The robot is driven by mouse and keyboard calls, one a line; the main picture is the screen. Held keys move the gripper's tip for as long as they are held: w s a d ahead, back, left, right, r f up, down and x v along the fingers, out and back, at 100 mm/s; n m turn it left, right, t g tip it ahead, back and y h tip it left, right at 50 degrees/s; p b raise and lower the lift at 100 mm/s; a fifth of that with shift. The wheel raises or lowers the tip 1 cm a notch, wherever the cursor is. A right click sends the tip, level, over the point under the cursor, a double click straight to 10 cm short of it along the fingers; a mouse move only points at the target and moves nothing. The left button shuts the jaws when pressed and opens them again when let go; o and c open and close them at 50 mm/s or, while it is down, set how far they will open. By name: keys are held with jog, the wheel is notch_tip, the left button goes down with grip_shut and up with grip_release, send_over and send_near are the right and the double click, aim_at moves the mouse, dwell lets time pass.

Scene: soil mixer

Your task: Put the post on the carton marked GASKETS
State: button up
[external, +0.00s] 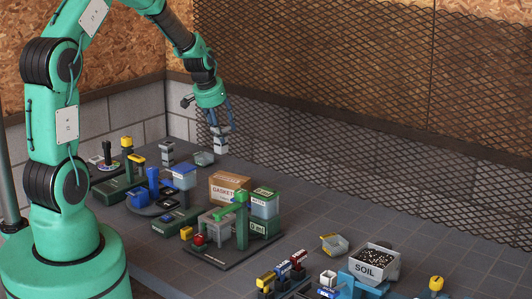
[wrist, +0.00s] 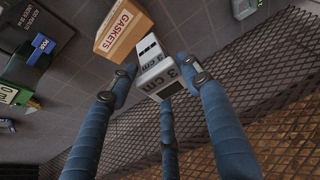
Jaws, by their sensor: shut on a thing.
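The post (external: 221,146) is a short upright block with white and grey bands. In the wrist view, the post (wrist: 152,56) carries "3 cm" marks. My gripper (external: 220,131) is shut around its upper part at the back of the table, near the mesh. The gripper's blue fingers (wrist: 157,75) also show in the wrist view, with the post between them. I cannot tell if its lower end is clear of the table. The brown carton marked GASKETS (external: 229,187) stands nearer the camera; the carton (wrist: 123,28) is beside the post in the wrist view.
A clear green-lidded bin (external: 264,204) stands right against the carton, and a green post-like fixture (external: 240,218) stands in front. A banded block (external: 167,152) stands farther left.

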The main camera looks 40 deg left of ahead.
jog(key=d+r, duration=0.2)
jog(key=d, duration=0.1)
jog(key=s+d+r, duration=0.1)
jog(key=shift+d, duration=0.25)
jog(key=shift+f, duration=0.15)
jog(key=shift+f+b, duration=0.4)
jog(key=shift+f, duration=2)
jog(key=shift+f+b, duration=0.55)
jog(key=shift+f, duration=1.95)
jog(key=shift+f, duration=0.1)
jog(key=o, duration=1.4)
